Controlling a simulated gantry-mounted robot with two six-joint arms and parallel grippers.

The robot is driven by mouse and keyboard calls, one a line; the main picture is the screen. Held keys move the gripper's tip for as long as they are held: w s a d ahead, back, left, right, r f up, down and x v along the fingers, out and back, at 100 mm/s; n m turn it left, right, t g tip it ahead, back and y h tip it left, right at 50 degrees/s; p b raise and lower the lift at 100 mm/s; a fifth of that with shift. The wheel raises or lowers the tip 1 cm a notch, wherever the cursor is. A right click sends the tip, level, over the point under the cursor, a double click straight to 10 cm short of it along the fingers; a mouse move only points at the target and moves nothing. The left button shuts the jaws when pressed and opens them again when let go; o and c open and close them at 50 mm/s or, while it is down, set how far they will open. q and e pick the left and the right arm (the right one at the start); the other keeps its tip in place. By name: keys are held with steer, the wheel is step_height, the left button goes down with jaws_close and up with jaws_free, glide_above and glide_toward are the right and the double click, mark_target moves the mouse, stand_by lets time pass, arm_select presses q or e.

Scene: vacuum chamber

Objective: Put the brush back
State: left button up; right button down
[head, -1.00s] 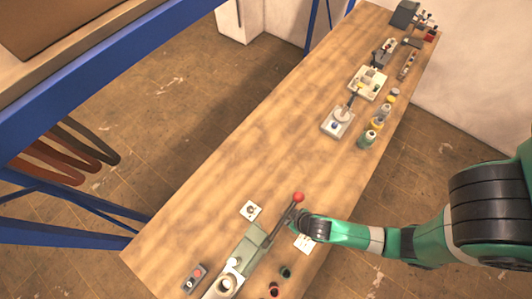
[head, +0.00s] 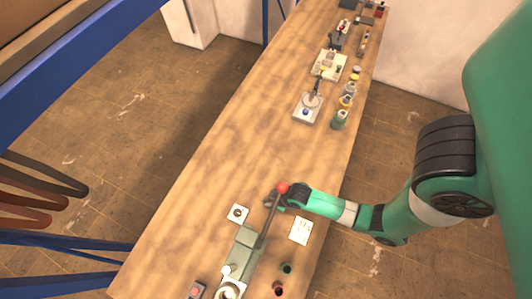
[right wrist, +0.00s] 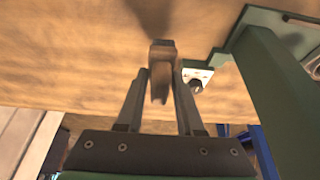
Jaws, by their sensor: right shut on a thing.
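My right gripper (head: 278,199) is over the near part of the bench, by the red ball knob of a lever. In the right wrist view its fingers (right wrist: 161,68) are closed on a narrow grey-brown piece (right wrist: 159,82) with a rounded end. It looks like part of the brush, though most of it is hidden. In the head view the hand hides the held piece, and I see no other clear brush. The wooden bench top (head: 215,150) lies under the gripper. My left gripper is out of view.
A green machine (head: 243,245) with a red-knobbed lever (head: 283,187) stands beside the gripper. A white plate with a dark knob (head: 238,213) and a white card (head: 300,231) lie nearby. Bottles (head: 339,119) and small fixtures stand farther along. The bench middle is clear.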

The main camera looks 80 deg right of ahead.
steer(key=w+d+f, duration=0.1)
steer(key=f, duration=0.1)
steer(key=d+f+b, duration=0.1)
steer(key=w+d+f+b, duration=0.1)
steer(key=d+f, duration=0.1)
steer(key=shift+w+d+f, duration=0.1)
steer(key=shift+w+f, duration=0.2)
steer(key=shift+w+d+f+b, duration=0.15)
steer(key=shift+f+b, duration=0.55)
steer(key=shift+f, duration=1.1)
steer(key=shift+f, duration=0.1)
steer(key=c, duration=0.5)
jaws_free()
steer(key=shift+c, duration=0.2)
